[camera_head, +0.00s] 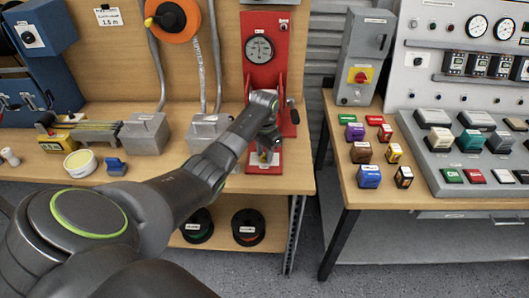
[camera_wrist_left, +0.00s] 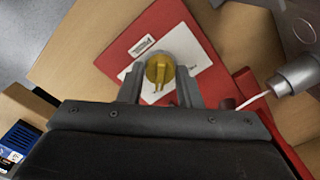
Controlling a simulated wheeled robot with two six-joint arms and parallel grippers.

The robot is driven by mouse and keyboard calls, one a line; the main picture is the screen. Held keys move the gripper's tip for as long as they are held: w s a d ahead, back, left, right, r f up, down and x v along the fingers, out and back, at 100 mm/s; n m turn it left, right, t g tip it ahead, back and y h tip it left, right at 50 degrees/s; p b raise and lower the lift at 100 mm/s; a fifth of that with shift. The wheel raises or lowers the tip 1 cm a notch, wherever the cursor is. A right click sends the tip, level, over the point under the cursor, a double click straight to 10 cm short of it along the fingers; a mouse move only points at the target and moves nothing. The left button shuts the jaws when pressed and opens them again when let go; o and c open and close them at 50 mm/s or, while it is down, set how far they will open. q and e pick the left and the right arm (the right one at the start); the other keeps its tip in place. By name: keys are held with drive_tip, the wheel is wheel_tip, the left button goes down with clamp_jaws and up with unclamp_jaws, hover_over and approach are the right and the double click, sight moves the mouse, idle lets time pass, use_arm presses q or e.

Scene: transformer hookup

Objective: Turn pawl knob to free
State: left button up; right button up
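The yellow pawl knob (camera_wrist_left: 160,68) sits on a white label plate on the red base (camera_wrist_left: 122,48) in the left wrist view. Its raised grip points toward my gripper. My left gripper (camera_wrist_left: 160,88) is open, with one finger to each side of the knob's near part and gaps visible between. In the head view my left gripper (camera_head: 265,152) reaches down over the red base (camera_head: 264,170) at the foot of the red stand, and the knob is mostly hidden there. I cannot tell whether the fingers touch the knob. My right gripper is not in view.
The red stand (camera_head: 284,55) carries a round gauge (camera_head: 259,50) and a side crank. A second table (camera_head: 340,175) with coloured blocks stands right, across a gap.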

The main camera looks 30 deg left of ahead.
use_arm(q)
drive_tip(key=c, duration=0.5)
drive_tip(key=shift+o, duration=0.2)
drive_tip(key=shift+r+n+p, duration=0.3)
drive_tip(key=shift+n+p, duration=0.4)
drive_tip(key=shift+p, duration=0.5)
drive_tip(key=n+p, duration=0.3)
drive_tip(key=shift+n, duration=0.3)
drive_tip(key=shift+n+p, duration=0.85)
drive_tip(key=shift+n, duration=0.05)
drive_tip(key=n+p, duration=0.2)
drive_tip(key=n, duration=0.3)
drive_tip(key=shift+w+p, duration=0.1)
drive_tip(key=shift+p, duration=0.2)
drive_tip(key=n+p, duration=0.1)
drive_tip(key=n, duration=0.5)
drive_tip(key=shift+f, duration=0.15)
drive_tip(key=shift+a, duration=0.1)
drive_tip(key=o, duration=1)
